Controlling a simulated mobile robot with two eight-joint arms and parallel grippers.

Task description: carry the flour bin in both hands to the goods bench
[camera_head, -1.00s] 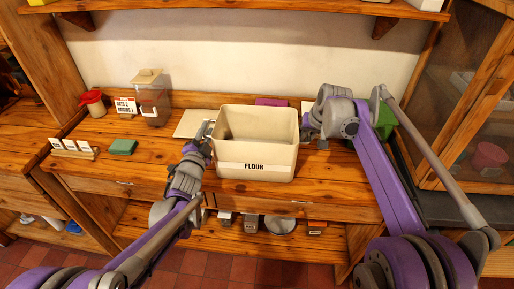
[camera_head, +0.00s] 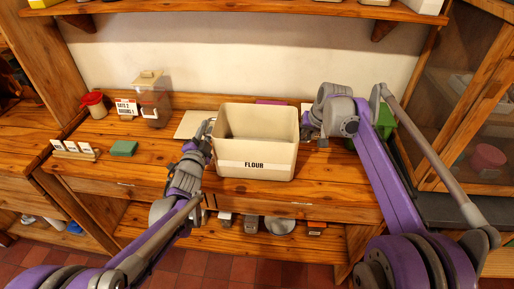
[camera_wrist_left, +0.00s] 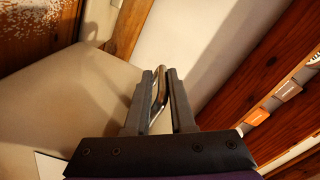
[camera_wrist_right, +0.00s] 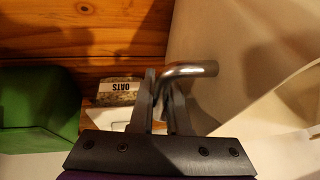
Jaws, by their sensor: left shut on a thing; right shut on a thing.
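The flour bin (camera_head: 256,170) is a cream open-topped box labelled FLOUR. It is upright at the middle of the wooden bench (camera_head: 330,192); I cannot tell whether it touches the top. My left gripper (camera_head: 208,130) is at the bin's left side. In the left wrist view its fingers (camera_wrist_left: 160,95) are shut on a metal handle (camera_wrist_left: 160,88). My right gripper (camera_head: 306,128) is at the bin's right side, its tips partly hidden. In the right wrist view its fingers (camera_wrist_right: 162,95) are shut on the other bent metal handle (camera_wrist_right: 188,70).
A clear lidded container (camera_head: 152,100), a card sign (camera_head: 126,107), a red-topped jar (camera_head: 94,104) and a green block (camera_head: 123,148) stand on the left. A green bin (camera_head: 386,120) is behind my right arm. A shelf (camera_head: 240,6) runs above. Small goods sit on the lower shelf.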

